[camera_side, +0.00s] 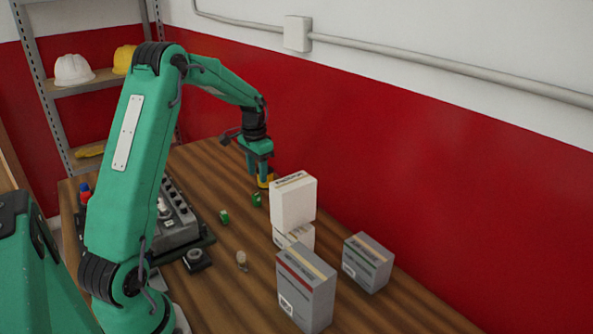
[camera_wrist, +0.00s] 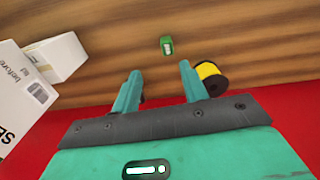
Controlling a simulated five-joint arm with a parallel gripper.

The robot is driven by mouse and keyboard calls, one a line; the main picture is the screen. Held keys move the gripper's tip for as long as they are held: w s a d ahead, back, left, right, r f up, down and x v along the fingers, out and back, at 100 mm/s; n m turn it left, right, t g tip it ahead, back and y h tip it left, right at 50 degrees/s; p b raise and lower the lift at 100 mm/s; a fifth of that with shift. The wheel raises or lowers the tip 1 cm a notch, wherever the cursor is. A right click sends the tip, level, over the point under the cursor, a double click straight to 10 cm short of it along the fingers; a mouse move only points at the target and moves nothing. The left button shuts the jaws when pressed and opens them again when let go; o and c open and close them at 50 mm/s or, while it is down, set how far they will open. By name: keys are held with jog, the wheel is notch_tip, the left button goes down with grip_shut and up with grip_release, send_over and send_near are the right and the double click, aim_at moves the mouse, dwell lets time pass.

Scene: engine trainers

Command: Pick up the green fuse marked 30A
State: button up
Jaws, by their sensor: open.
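Two small green fuses lie on the wooden table in the side view, one (camera_side: 257,199) just below my gripper (camera_side: 258,178) and one (camera_side: 224,216) farther left. The wrist view shows one green fuse (camera_wrist: 167,45) with a pale label, lying just beyond and roughly between the fingertips of my gripper (camera_wrist: 160,68). I cannot read the marking on either fuse, so I cannot tell which is 30A. My gripper is open and empty, pointing down above the table. It is apart from the fuse.
A yellow and black spool (camera_wrist: 211,79) stands close beside one finger. The red wall is behind.

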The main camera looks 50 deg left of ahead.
aim_at(256, 194)
jog(key=shift+a+f, duration=0.8)
jog(key=shift+f, duration=1.4)
jog(key=shift+d+f, duration=0.1)
jog(key=shift+f, duration=2.5)
grip_shut()
